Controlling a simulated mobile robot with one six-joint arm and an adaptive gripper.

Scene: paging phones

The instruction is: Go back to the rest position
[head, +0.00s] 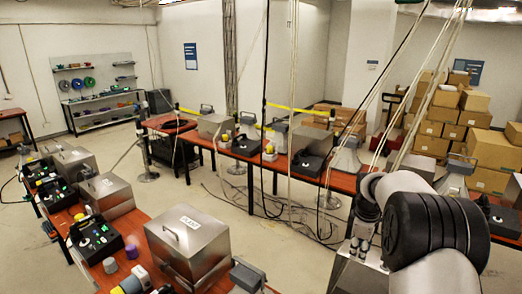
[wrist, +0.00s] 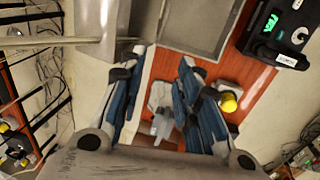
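My gripper (wrist: 157,68) shows in the wrist view with its two blue-and-black fingers spread apart. It is open, and nothing is clamped between the fingers. Below them lies a red table top (wrist: 162,66). A grey-white object (wrist: 160,97) shows in the gap between the fingers, and a yellow-topped item (wrist: 228,102) shows beside the right finger. I cannot tell how far below they are. In the head view my arm fills the lower right, and the gripper itself cannot be made out there.
A black box with green lights (wrist: 283,38) and a grey metal case (wrist: 195,25) lie near the gripper. In the head view, a red bench (head: 340,181) carries cases and horns, cables hang in front, cardboard boxes (head: 440,125) stand behind.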

